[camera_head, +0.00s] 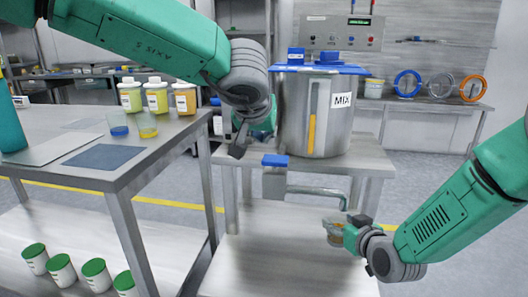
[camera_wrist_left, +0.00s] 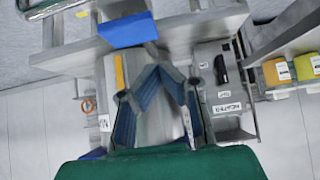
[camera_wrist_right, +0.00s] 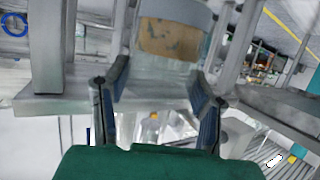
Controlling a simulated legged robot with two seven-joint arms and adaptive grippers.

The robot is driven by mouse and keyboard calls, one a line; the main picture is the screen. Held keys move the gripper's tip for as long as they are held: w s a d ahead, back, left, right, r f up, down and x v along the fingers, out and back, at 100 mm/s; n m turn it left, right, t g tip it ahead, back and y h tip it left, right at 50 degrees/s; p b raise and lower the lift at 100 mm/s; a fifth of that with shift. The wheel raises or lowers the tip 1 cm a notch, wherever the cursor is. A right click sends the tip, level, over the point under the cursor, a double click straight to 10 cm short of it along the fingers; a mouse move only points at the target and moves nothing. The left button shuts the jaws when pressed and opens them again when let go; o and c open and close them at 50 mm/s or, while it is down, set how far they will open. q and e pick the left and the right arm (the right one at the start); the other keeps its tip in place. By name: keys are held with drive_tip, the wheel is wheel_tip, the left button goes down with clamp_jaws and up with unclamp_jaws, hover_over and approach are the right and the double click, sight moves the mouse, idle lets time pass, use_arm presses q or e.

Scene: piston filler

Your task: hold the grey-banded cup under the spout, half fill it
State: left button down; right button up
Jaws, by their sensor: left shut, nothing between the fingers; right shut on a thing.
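My right gripper (camera_head: 347,232) is shut on a clear cup (camera_head: 334,239), holding it just below the end of the curved spout (camera_head: 330,192). My left gripper (camera_head: 238,146) is shut and empty, left of and above the blue-topped handle (camera_head: 275,160). In the left wrist view the handle's blue top (camera_wrist_left: 128,31) lies beyond the fingertips (camera_wrist_left: 160,72).
A steel tank (camera_head: 295,118) marked MIX, with an orange level strip, stands behind the spout. The left table (camera_head: 50,131) holds blue and yellow cups (camera_head: 147,128) and several lidded jars (camera_head: 156,100). Green-lidded jars (camera_head: 61,270) stand below.

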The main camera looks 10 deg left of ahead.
use_arm(q)
drive_tip(key=v, duration=0.7)
drive_tip(key=shift+r, duration=0.15)
idle(1.2)
